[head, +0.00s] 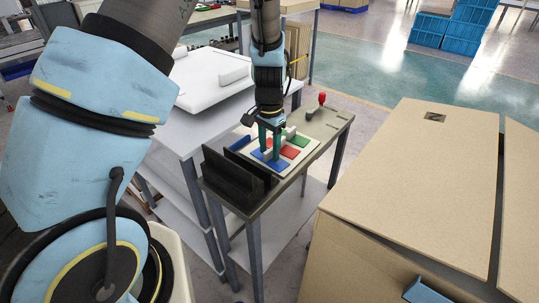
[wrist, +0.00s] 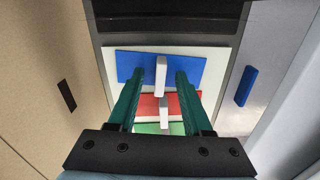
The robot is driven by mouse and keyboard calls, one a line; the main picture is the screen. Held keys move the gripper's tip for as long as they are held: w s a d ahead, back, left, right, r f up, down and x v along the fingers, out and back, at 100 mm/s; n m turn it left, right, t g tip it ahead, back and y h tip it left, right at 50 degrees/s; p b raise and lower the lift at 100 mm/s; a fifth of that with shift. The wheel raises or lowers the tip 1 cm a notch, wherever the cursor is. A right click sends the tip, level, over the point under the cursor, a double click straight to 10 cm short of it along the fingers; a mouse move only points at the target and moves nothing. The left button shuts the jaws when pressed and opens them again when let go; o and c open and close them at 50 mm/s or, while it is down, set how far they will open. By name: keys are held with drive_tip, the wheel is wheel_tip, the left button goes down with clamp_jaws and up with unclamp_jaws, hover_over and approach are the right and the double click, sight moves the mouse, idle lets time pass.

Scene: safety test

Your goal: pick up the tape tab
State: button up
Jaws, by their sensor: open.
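A white board (head: 262,172) with blue, red and green patches lies on the small table; it also shows in the wrist view (wrist: 112,54). Small white upright blocks stand on it: one at the blue patch (wrist: 161,66), another at the red patch (wrist: 165,106). The one at the blue patch appears to be the tape tab, but I cannot be sure. My gripper (head: 270,154) is over the board, pointing down. In the wrist view its green fingers (wrist: 160,82) are open, one each side of the white block and apart from it. Finger height above the board is unclear.
A black upright holder (head: 232,177) stands at the board's near-left edge. A red-topped knob (head: 322,99) is on the table (head: 330,121) behind. A white bench (head: 188,124) adjoins on the left. Large cardboard boxes (head: 420,160) stand at right.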

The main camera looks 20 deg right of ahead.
clamp_jaws()
idle(0.3)
drive_tip(key=shift+r, duration=0.15)
idle(0.3)
